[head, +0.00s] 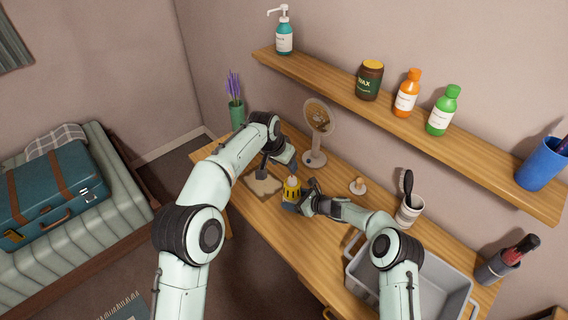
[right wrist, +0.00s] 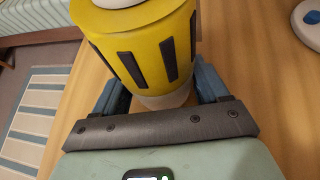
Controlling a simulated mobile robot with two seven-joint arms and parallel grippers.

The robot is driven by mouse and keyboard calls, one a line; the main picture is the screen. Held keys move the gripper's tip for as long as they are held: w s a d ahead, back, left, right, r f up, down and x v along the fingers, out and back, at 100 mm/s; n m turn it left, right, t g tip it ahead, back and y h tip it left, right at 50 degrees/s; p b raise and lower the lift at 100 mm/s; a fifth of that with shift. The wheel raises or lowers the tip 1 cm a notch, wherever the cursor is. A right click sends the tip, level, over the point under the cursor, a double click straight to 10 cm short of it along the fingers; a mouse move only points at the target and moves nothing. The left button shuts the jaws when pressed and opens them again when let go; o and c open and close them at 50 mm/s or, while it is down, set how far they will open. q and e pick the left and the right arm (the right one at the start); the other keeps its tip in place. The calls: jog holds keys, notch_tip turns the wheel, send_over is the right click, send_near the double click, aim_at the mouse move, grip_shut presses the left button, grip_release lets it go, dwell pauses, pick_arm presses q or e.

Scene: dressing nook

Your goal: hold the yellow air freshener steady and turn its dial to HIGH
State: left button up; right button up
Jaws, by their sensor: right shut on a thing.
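The yellow air freshener (head: 293,189) stands upright on the wooden table, with a pale top. In the right wrist view the air freshener (right wrist: 135,45) shows dark upright slots, a pale base and the lower edge of a white top part; the dial's marking is out of sight. My right gripper (head: 293,202) is shut on its body from the front right, one blue-grey finger on each side in the right wrist view (right wrist: 163,92).
A round mirror (head: 318,120) on a stand is behind. A beige mat (head: 266,187) lies left, a small wooden-topped item (head: 357,186) right. A white cup (head: 409,211) with a brush and a grey bin (head: 452,290) stand further right. A shelf (head: 430,148) with bottles overhangs the back.

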jog(key=o, duration=0.8)
